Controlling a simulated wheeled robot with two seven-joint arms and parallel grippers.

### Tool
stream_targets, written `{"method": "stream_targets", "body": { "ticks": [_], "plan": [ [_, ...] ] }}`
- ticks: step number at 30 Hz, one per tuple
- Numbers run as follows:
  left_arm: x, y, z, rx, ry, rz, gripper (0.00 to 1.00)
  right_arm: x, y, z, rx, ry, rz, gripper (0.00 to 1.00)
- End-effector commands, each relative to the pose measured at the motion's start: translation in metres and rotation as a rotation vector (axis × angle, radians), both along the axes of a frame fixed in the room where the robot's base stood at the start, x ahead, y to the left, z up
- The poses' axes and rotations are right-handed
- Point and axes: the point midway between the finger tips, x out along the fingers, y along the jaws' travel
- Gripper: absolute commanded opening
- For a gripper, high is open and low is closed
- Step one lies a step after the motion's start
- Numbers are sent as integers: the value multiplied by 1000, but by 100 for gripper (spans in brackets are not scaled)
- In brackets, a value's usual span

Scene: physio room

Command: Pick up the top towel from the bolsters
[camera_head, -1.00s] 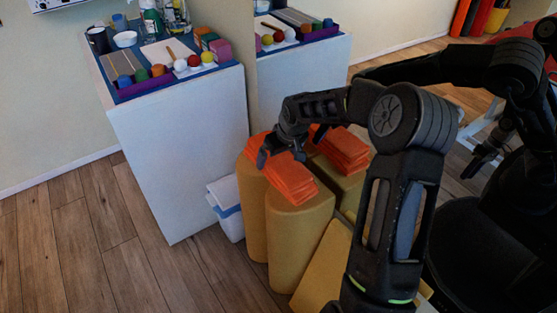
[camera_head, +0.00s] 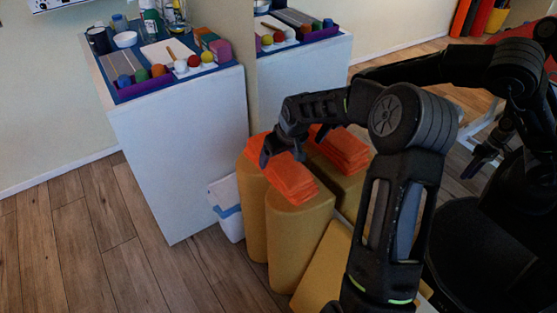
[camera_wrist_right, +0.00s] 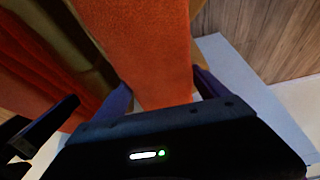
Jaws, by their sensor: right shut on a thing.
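A folded orange towel (camera_head: 293,182) lies on top of the yellow bolsters (camera_head: 298,235). My right gripper (camera_head: 277,158) comes from the right and points down at the far end of this towel. In the right wrist view the orange towel (camera_wrist_right: 150,50) lies between the two fingers, and the gripper (camera_wrist_right: 163,98) is shut on it. The towel still appears to rest on the bolsters; any gap below it is hidden. My left gripper is not in view.
A white cabinet (camera_head: 185,150) with balls and bottles on top stands at the left, close to my gripper. A white bin (camera_head: 228,212) sits between cabinet and bolsters. Wooden floor at the left is clear.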

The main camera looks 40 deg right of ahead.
Motion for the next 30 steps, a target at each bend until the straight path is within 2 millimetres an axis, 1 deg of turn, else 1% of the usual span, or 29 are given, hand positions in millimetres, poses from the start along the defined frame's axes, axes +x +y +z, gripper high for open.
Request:
{"method": "stream_targets", "body": {
  "ticks": [7,11,14,17,21,24,27,30],
  "plan": [
    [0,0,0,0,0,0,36,0,0,1,0,-1,0,36],
    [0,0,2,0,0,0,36,1,0,8,-1,-3,0,36],
    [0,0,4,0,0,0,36,1,0,21,-2,-4,-1,36],
    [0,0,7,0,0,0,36,1,0,39,-2,-5,-1,36],
    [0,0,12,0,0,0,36,1,0,67,-2,-6,-1,36],
    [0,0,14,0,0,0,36,1,0,84,-2,-4,-1,36],
    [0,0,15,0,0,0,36,1,0,95,-1,-3,0,36],
    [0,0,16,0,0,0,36,0,0,100,0,0,1,36]
  ]
}}
